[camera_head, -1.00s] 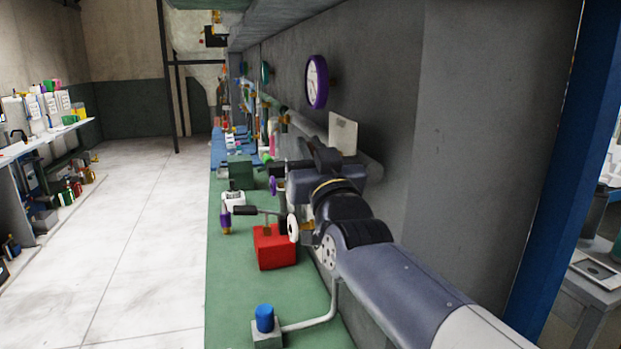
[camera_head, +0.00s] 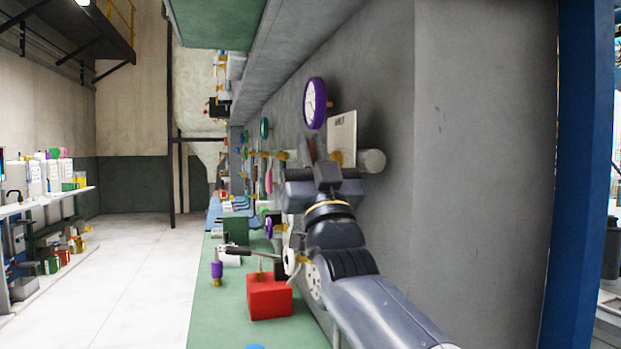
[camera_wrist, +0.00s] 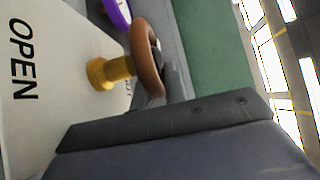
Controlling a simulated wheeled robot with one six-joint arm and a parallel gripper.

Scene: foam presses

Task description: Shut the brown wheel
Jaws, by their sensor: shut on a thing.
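The brown wheel (camera_wrist: 148,58) is at the upper middle of the wrist view, seen nearly edge-on. It sits on a yellow stem (camera_wrist: 110,72) in front of a white plate (camera_wrist: 45,80) that reads "OPEN". My gripper (camera_wrist: 172,82) is shut on the wheel's rim; its dark finger covers part of the lower rim. In the head view my gripper (camera_head: 318,160) is up by the wall, just left of the white plate (camera_head: 342,140). A small brown part of the wheel (camera_head: 313,149) seems to show there; the rest is hidden.
A purple-rimmed gauge (camera_head: 314,103) hangs on the wall above. A grey pipe (camera_head: 373,161) ends right of the plate. Below, the green bench (camera_head: 215,310) holds a red block (camera_head: 269,299) and a purple-handled valve (camera_head: 216,270).

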